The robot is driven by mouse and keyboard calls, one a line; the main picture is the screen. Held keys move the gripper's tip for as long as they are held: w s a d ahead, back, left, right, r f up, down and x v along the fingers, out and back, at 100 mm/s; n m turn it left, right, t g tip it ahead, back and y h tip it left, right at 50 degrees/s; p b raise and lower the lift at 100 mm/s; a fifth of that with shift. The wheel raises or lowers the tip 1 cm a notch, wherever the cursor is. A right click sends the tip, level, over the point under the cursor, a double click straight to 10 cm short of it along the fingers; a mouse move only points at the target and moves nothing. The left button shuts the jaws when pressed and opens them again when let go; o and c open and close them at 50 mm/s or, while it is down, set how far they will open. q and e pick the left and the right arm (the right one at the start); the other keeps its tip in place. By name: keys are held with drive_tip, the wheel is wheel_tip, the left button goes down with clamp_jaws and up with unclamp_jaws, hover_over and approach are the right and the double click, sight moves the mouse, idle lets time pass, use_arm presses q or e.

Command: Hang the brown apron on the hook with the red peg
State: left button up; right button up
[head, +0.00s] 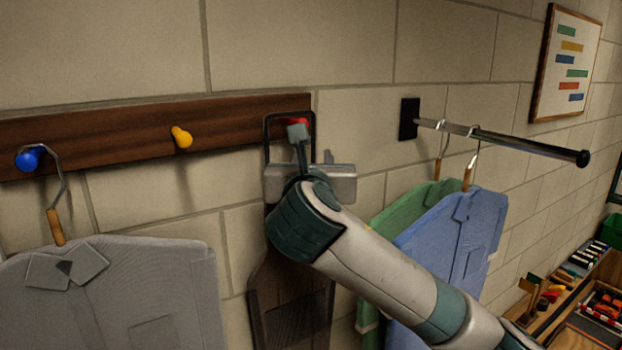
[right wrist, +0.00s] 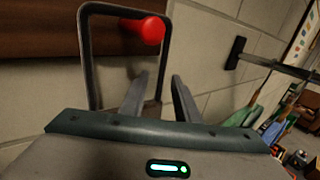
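The brown apron (head: 262,285) is against the wall under the board's right end, partly hidden behind my right arm. Its dark stiff neck loop (head: 267,130) frames the red peg (head: 297,121). In the right wrist view the red peg (right wrist: 142,30) lies inside the loop's outline, with the loop's top bar (right wrist: 120,10) above it. Whether the bar touches the peg is unclear. My right gripper (right wrist: 158,90) is just below the peg, its fingers apart. The loop's right side runs down behind or between them. My left gripper is out of view.
The yellow peg (head: 181,137) is bare. Green (head: 400,210) and blue (head: 455,235) garments hang from a metal rail (head: 530,145) at right, close behind my right arm.

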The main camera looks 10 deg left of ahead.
drive_tip(key=s+d+b, duration=0.3)
drive_tip(key=s, duration=1.3)
drive_tip(key=shift+s+d, duration=0.15)
drive_tip(key=shift+s, duration=0.2)
idle(0.3)
